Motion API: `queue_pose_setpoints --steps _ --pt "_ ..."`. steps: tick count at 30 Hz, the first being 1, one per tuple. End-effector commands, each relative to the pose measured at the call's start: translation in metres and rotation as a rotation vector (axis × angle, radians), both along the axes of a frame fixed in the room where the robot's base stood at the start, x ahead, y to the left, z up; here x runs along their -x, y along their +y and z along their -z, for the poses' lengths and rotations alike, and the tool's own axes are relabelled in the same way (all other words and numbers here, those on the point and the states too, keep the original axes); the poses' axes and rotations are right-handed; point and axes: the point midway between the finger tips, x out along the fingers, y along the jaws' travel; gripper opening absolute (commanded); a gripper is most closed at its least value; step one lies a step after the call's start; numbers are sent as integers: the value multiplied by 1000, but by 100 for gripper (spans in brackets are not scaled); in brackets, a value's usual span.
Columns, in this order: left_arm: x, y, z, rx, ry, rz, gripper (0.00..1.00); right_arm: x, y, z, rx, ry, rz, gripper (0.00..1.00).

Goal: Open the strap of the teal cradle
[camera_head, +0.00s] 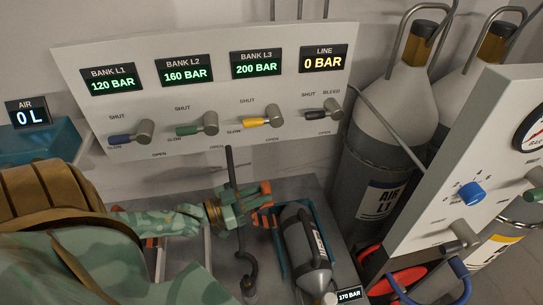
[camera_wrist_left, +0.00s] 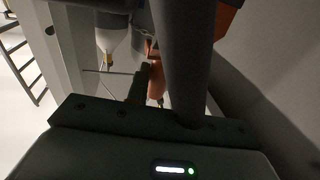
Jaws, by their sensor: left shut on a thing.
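The teal cradle (camera_head: 281,256) stands on the bench in the head view, with a dark grey cylinder (camera_head: 303,243) lying in it. A 170 BAR display (camera_head: 349,295) is at its near end. My left gripper (camera_head: 259,197), camouflage-patterned with orange parts, is at the cradle's far left corner. It is shut on a thin dark upright bar (camera_head: 230,162), which also shows large in the left wrist view (camera_wrist_left: 187,60). I cannot tell whether this bar belongs to the strap. No strap shows clearly across the cylinder. My right gripper is not in view.
A white panel (camera_head: 200,80) with several levers and displays stands behind. Tall gas cylinders (camera_head: 385,115) are at the back right, beside a tilted gauge panel (camera_head: 470,190). A dark hooked piece (camera_head: 249,280) rises left of the cradle. A teal box (camera_head: 62,143) is at far left.

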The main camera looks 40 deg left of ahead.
Motion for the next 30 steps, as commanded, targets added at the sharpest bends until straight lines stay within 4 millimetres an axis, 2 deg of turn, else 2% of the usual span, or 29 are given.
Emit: queue_pose_setpoints --steps 1,10,29,30 --pt "5 3 10 19 -19 -1 0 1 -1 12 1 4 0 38" --pt "20 16 15 114 -137 0 0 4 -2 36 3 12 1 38" --pt "26 20 15 145 -176 1 0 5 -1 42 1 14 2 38" --pt "26 20 15 145 -175 1 29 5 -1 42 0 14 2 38"
